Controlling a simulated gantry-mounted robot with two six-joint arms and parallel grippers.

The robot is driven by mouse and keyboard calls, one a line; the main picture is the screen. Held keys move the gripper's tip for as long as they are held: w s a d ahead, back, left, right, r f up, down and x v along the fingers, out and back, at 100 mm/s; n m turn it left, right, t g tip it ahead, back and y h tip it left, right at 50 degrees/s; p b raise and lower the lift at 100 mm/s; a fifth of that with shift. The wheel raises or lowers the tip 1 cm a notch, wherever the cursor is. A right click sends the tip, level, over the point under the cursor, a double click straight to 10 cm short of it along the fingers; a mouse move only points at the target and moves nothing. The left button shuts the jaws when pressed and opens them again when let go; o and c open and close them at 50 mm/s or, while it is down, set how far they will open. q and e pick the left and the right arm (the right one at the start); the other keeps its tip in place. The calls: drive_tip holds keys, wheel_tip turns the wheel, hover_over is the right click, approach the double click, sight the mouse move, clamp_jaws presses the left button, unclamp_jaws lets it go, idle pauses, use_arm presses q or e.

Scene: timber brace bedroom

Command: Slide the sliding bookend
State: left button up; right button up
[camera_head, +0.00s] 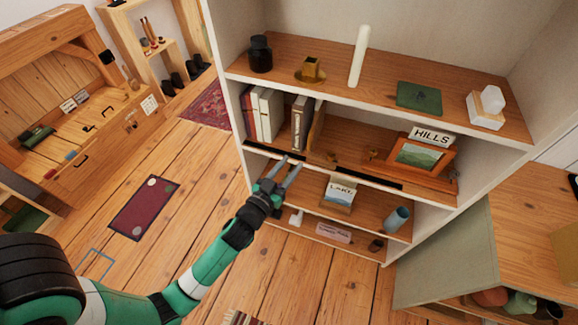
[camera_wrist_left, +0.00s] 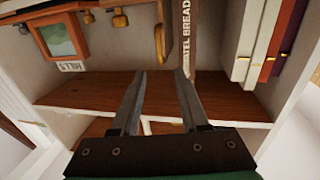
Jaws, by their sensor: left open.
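The sliding bookend looks to be the upright wooden panel (camera_head: 316,125) on the middle shelf, just right of the row of books (camera_head: 270,115). My left gripper (camera_head: 290,162) is open and empty in front of that shelf's front edge, below the books and the panel. In the left wrist view, its two fingers (camera_wrist_left: 161,76) reach toward the shelf, apart, with nothing between them. A spine with lettering (camera_wrist_left: 185,40) stands beyond the fingertips, and pale and red books (camera_wrist_left: 255,45) stand to its right. My right gripper is not in view.
A framed landscape picture (camera_head: 415,157) and a HILLS sign (camera_head: 432,135) stand on the same shelf to the right, with small brass pieces between. The upper shelf holds a candle (camera_head: 359,56) and a dark jar (camera_head: 260,54). A LAKE card (camera_head: 340,193) stands below.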

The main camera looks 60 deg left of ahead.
use_arm(q)
drive_tip(key=shift+c, duration=1)
drive_tip(key=shift+a+f+m, duration=0.1)
drive_tip(key=shift+m, duration=0.4)
drive_tip(key=shift+c, duration=1.2)
drive_tip(key=m, duration=0.2)
drive_tip(key=a+f+m+g+y, duration=0.1)
drive_tip(key=m, duration=0.1)
drive_tip(key=s+f+m, duration=0.1)
drive_tip(key=m, duration=0.1)
drive_tip(key=shift+a+f+m+g, duration=0.25)
drive_tip(key=shift+a+m+g, duration=0.15)
clamp_jaws()
drive_tip(key=w+d+r+m+t, duration=0.1)
drive_tip(key=w+d+r+m, duration=0.1)
drive_tip(key=w+d+m, duration=0.65)
drive_tip(key=w+a+m+p, duration=0.1)
drive_tip(key=w+a, duration=0.1)
drive_tip(key=a, duration=0.7)
drive_tip(key=shift+a+f, duration=0.15)
drive_tip(key=shift+a, duration=0.2)
